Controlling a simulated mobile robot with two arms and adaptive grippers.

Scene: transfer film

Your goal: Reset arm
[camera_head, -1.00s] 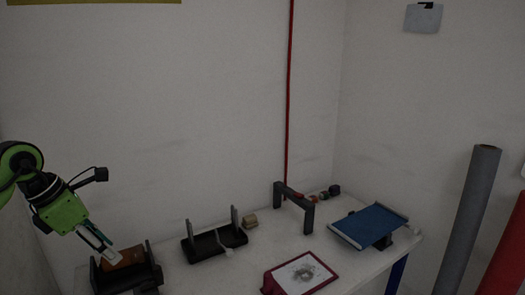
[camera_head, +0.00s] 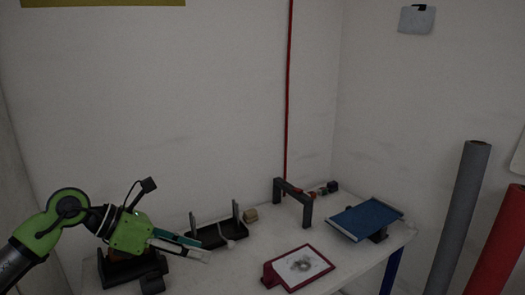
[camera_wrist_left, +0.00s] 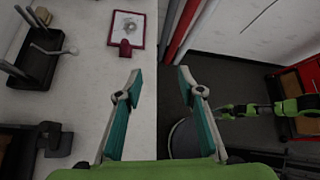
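My left gripper (camera_head: 203,248) comes in from the left in the head view, with its green body over the left black holder (camera_head: 117,275) and its fingers pointing right. In the left wrist view its two teal-and-grey fingers (camera_wrist_left: 160,77) are spread with nothing between them. The brown piece in the left holder is mostly hidden by the gripper. In the left wrist view, a green arm that looks like my right one (camera_wrist_left: 275,108) reaches in from the right edge; its gripper is too small and dark to read.
On the white table (camera_head: 235,275) stand a black two-post holder (camera_head: 207,237), a small tan block (camera_head: 251,215), a dark arch (camera_head: 293,200), a blue tilted panel (camera_head: 367,218) and a red-framed picture (camera_head: 300,267). Grey (camera_head: 460,220) and red (camera_head: 497,245) rolls stand right of the table.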

